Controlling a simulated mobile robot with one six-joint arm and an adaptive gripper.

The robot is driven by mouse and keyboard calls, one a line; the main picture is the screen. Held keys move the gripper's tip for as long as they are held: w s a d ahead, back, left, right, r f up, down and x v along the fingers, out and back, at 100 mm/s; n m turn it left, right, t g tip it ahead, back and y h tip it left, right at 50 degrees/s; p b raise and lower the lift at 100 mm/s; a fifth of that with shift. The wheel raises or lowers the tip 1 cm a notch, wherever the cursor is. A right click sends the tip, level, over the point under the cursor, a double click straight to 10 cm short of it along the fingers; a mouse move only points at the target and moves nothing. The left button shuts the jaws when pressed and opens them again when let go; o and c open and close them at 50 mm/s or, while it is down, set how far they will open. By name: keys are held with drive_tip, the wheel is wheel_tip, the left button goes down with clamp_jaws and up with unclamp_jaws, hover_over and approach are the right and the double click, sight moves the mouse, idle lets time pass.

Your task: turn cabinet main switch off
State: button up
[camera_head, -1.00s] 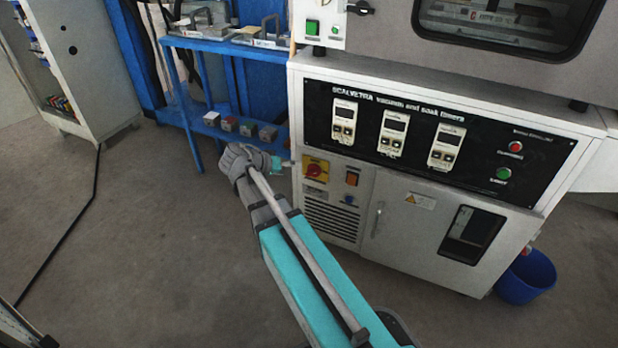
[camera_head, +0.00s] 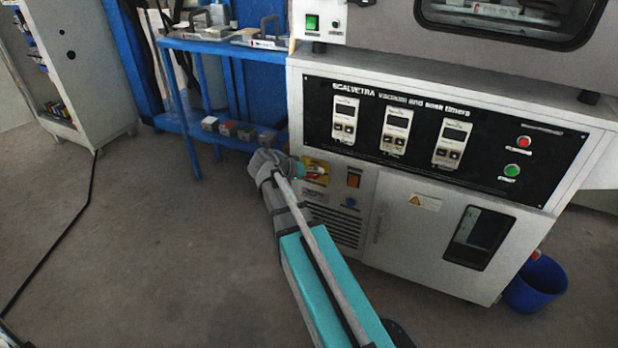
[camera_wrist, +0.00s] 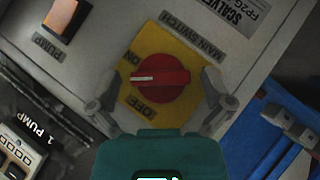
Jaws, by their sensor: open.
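The main switch is a round red knob (camera_wrist: 165,78) on a yellow plate (camera_wrist: 158,42) marked ON and OFF. In the wrist view its white mark points left, between the ON and OFF labels. My gripper (camera_wrist: 160,86) is open, with one finger on each side of the knob in the picture. I cannot tell whether the fingers touch it or how deep they reach. In the head view, my gripper (camera_head: 292,168) is at the left edge of the yellow plate (camera_head: 317,173), and the knob is partly hidden.
An orange PUMP switch (camera_wrist: 66,18) sits beside the plate. The cabinet (camera_head: 400,215) has a black timer panel (camera_head: 470,120) above. A blue shelf (camera_head: 235,140) with small blocks stands left of the cabinet. A blue bucket (camera_head: 535,285) stands at right.

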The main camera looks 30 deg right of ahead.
drive_tip(key=c, duration=1.1)
drive_tip(key=b, duration=0.1)
drive_tip(key=n+g+h+b, duration=0.1)
drive_tip(key=shift+w+f+h+b, duration=0.1)
drive_tip(key=shift+f+h+b, duration=0.15)
drive_tip(key=shift+h+b, duration=0.1)
drive_tip(key=shift+n+g+h+b, duration=0.35)
drive_tip(key=shift+n+b, duration=0.15)
drive_tip(key=shift+b, duration=0.1)
drive_tip(key=shift+r, duration=0.25)
drive_tip(key=o, duration=1.1)
